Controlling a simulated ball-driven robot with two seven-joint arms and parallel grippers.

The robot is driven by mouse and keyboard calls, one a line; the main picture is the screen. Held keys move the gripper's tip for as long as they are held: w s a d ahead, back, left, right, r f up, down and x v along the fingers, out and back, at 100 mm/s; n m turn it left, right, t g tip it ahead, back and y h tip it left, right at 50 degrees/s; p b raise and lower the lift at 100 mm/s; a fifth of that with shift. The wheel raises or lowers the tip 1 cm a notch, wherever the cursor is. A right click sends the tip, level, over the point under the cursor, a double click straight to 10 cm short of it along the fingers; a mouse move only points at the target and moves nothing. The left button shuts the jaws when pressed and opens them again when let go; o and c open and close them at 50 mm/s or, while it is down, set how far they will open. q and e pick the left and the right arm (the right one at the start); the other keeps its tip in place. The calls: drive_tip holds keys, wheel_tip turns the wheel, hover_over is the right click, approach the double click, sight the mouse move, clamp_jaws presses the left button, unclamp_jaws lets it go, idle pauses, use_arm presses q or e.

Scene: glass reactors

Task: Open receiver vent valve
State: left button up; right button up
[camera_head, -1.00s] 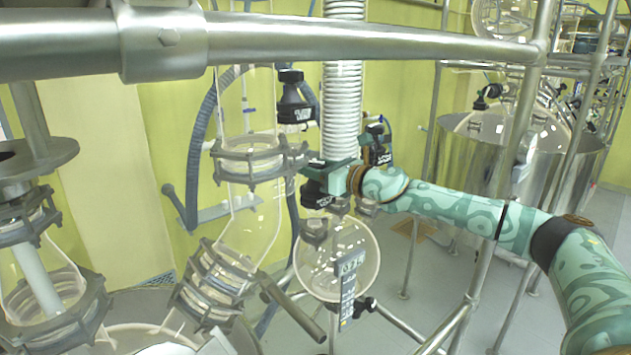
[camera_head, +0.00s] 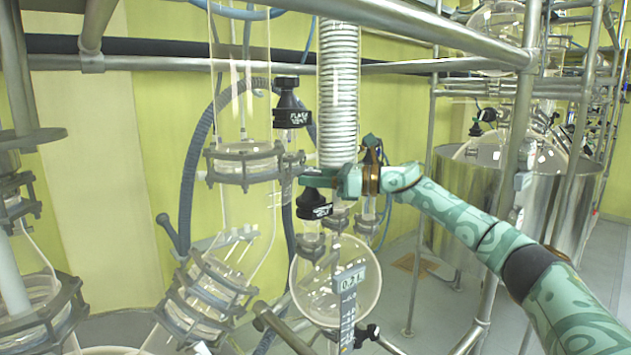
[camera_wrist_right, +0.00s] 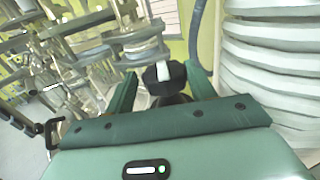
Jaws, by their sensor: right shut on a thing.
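The black valve with white lettering (camera_head: 314,205) stands above the round glass receiver flask (camera_head: 336,285). Its lettering is too small to read surely. My right gripper (camera_head: 318,179) comes in from the right and is shut on the top of this valve. In the right wrist view the black knob with a white top (camera_wrist_right: 163,76) sits between my two green fingers (camera_wrist_right: 160,88). The fingers hide part of the knob in the head view. My left gripper is not in view.
A second black valve (camera_head: 290,103) is just above and left of my gripper. A white ribbed column (camera_head: 338,95) stands close behind it. Steel frame bars (camera_head: 430,25) cross above my right arm. A clamped glass joint (camera_head: 245,163) is to the left. A steel vessel (camera_head: 470,190) stands at right.

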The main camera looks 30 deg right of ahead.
drive_tip(key=o, duration=0.6)
drive_tip(key=shift+r, duration=0.5)
drive_tip(key=shift+c, duration=0.2)
drive_tip(key=shift+w+f+m+t+h+p, duration=0.1)
drive_tip(key=shift+w+m+t+h+p, duration=0.1)
drive_tip(key=shift+m+t+h+p, duration=0.4)
drive_tip(key=m+h+p, duration=0.1)
drive_tip(key=p, duration=0.1)
drive_tip(key=w+m+t+h+p, duration=0.1)
drive_tip(key=h+p, duration=0.1)
drive_tip(key=shift+a+t, duration=0.25)
drive_tip(key=shift+t, duration=0.05)
drive_tip(key=m+h+p, duration=0.1)
drive_tip(key=p, duration=0.2)
drive_tip(key=m+t+h+p, duration=0.1)
drive_tip(key=p, duration=0.2)
drive_tip(key=shift+s+d+f+h+p, duration=0.1)
drive_tip(key=shift+f+h+p, duration=0.05)
drive_tip(key=shift+h+p, duration=0.25)
drive_tip(key=shift+s+f, duration=0.1)
drive_tip(key=shift+f, duration=0.1)
drive_tip(key=shift+d+f, duration=0.1)
